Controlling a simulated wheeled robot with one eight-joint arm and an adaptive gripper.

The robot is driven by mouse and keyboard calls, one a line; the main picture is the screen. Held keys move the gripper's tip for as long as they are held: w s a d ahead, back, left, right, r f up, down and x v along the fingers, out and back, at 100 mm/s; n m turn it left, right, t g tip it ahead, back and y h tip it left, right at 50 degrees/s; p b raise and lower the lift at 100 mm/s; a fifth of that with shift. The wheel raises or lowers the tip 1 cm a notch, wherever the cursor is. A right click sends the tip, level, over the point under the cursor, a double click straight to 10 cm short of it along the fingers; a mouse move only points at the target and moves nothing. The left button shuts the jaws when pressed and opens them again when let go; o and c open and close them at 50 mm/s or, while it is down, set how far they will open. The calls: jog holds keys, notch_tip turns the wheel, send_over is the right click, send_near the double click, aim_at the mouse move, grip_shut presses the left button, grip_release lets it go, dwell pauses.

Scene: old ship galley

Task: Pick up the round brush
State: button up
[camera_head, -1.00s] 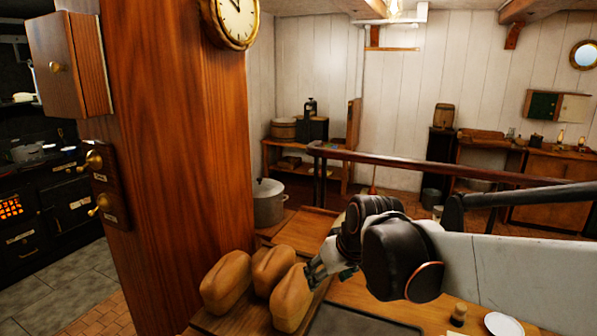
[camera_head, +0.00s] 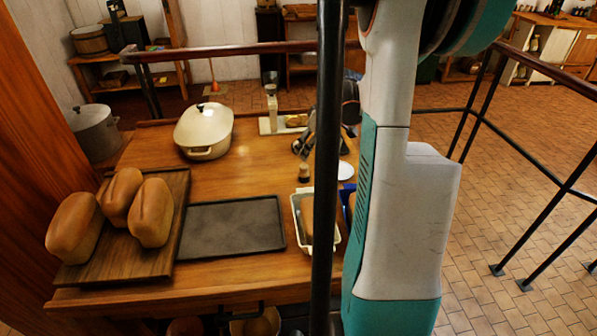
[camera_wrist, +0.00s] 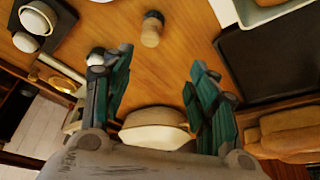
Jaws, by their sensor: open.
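The round brush (camera_head: 304,173) is a small wooden knob with a dark lower end. It stands on the wooden table, just left of a white plate. It also shows at the top of the wrist view (camera_wrist: 151,29), past my fingertips. My gripper (camera_wrist: 160,62) is open, with bare tabletop between its two green fingers. The brush lies ahead of the fingers and is not between them. In the head view my gripper (camera_head: 302,146) is just beyond the brush, partly hidden by a dark post.
A lidded cream pot (camera_head: 203,131), a dark baking tray (camera_head: 232,228), a board (camera_head: 172,235) with loaves and a white dish (camera_head: 297,216) share the table. The white plate (camera_head: 345,171) is close to the brush. Bare wood lies left of the brush.

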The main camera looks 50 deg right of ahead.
aim_at(305, 166)
jog(key=b+x, duration=0.1)
jog(key=x, duration=0.2)
jog(key=d+x, duration=0.1)
jog(key=x, duration=0.1)
jog(key=s+b+x, duration=0.1)
jog(key=x, duration=0.2)
jog(key=shift+d+f+b, duration=0.25)
jog(key=shift+f+b, duration=0.1)
jog(key=shift+f, duration=0.2)
jog(key=b+x, duration=0.2)
jog(key=x, duration=0.3)
jog(key=shift+w+d+f, duration=0.1)
jog(key=shift+w+d, duration=0.05)
jog(key=shift+d, duration=0.05)
jog(key=c, duration=1.1)
